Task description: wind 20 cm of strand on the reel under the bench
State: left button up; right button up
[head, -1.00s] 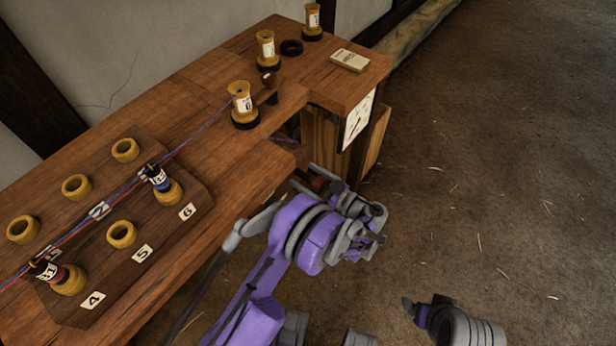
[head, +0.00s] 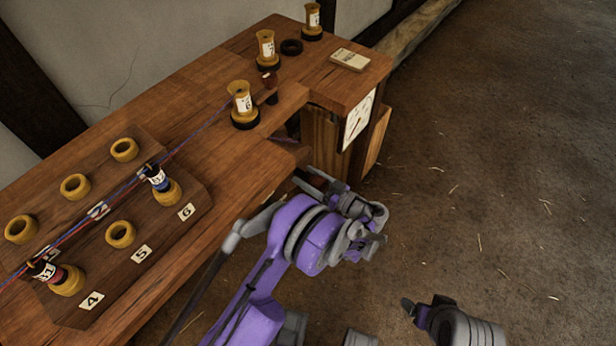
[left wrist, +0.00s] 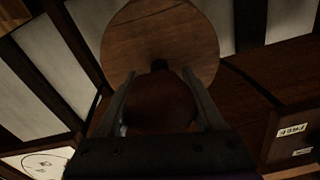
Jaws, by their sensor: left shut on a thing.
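My left gripper (head: 322,182) is at the bench's front edge, below the top, and partly hidden by its own wrist. In the left wrist view its two grey fingers (left wrist: 161,108) are shut around a dark brown rounded handle (left wrist: 160,98). Behind the handle is a round wooden disc (left wrist: 158,35), which looks like the reel's face. In the head view the reel is hidden. A white dial (head: 358,118) is on the bench end.
A dark board (head: 150,262) with empty yellow cups carries a blue bobbin (head: 156,177) and a red bobbin (head: 45,271). More yellow bobbins (head: 266,48) and a pale box (head: 349,60) stand at the far end.

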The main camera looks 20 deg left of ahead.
pick_arm(q)
jog(key=m+b, duration=0.1)
jog(key=m, duration=0.2)
jog(key=shift+f, duration=0.1)
jog(key=m+b, duration=0.1)
jog(key=m, duration=0.2)
jog(key=shift+m, duration=0.3)
jog(key=m+b, duration=0.1)
jog(key=m, duration=0.2)
jog(key=shift+w+m, duration=0.1)
jog(key=shift+m, duration=0.3)
jog(key=m, duration=0.3)
jog(key=shift+f+m+b, duration=0.1)
jog(key=shift+m+b, duration=0.2)
jog(key=m, duration=0.3)
jog(key=shift+m, duration=0.3)
jog(key=m+b, duration=0.1)
jog(key=m, duration=0.2)
jog(key=shift+m, duration=0.3)
jog(key=m, duration=0.6)
jog(key=shift+f, duration=0.1)
jog(key=shift+m, duration=0.4)
